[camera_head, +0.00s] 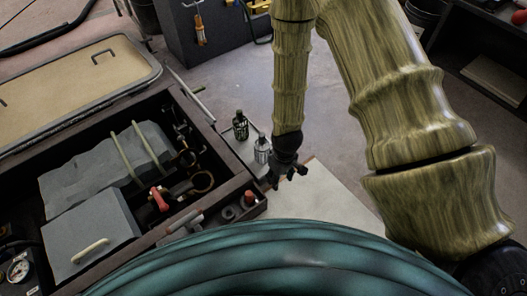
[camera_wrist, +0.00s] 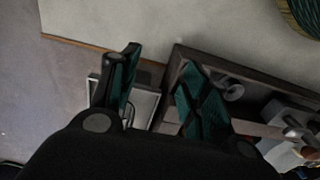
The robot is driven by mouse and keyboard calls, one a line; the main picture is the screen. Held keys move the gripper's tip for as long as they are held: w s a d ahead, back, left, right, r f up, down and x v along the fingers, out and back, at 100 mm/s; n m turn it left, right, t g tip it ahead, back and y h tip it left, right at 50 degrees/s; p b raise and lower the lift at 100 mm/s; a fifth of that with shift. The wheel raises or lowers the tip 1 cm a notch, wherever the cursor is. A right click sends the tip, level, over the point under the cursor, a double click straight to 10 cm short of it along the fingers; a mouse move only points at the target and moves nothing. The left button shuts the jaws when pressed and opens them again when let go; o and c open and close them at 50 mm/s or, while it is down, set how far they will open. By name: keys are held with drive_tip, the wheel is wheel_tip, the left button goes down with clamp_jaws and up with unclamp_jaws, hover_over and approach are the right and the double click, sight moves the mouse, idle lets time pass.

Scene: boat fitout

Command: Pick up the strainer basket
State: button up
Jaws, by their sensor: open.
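My gripper (camera_head: 287,176) is open and empty, pointing down just right of the open bin's near right corner. In the wrist view its two dark green fingers are spread apart, with the gap (camera_wrist: 158,98) over a small grey tray. I cannot pick out the strainer basket for certain. A small round grey part (camera_wrist: 232,90) sits in the corner of the bin, right of the fingers in the wrist view; whether it is the basket is unclear. In the head view small round parts (camera_head: 249,198) show at that corner, left of my gripper.
The dark-framed bin (camera_head: 237,184) holds grey covers, a red-handled valve (camera_head: 160,198) and fittings. Two bottles (camera_head: 240,126) (camera_head: 262,150) stand on a small tray beside it. A pale board (camera_head: 325,198) lies right of my gripper. Grey floor is open behind.

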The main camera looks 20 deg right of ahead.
sight(262, 135)
drive_tip(key=w+r+n, duration=0.1)
drive_tip(key=w+r, duration=0.3)
drive_tip(key=w, duration=0.1)
drive_tip(key=w+a+r+n, duration=0.1)
drive_tip(key=w+r, duration=0.4)
drive_tip(key=w+r+n+b, duration=0.1)
drive_tip(key=w+r+n, duration=0.1)
drive_tip(key=w+r, duration=0.3)
drive_tip(key=shift+w+a, duration=0.15)
drive_tip(key=shift+w, duration=0.45)
drive_tip(key=shift+f+b, duration=1.25)
drive_tip(key=shift+f, duration=1.45)
wheel_tip(262, 135, down, 5)
drive_tip(key=b, duration=0.4)
drive_tip(key=shift+a, duration=0.1)
clamp_jaws()
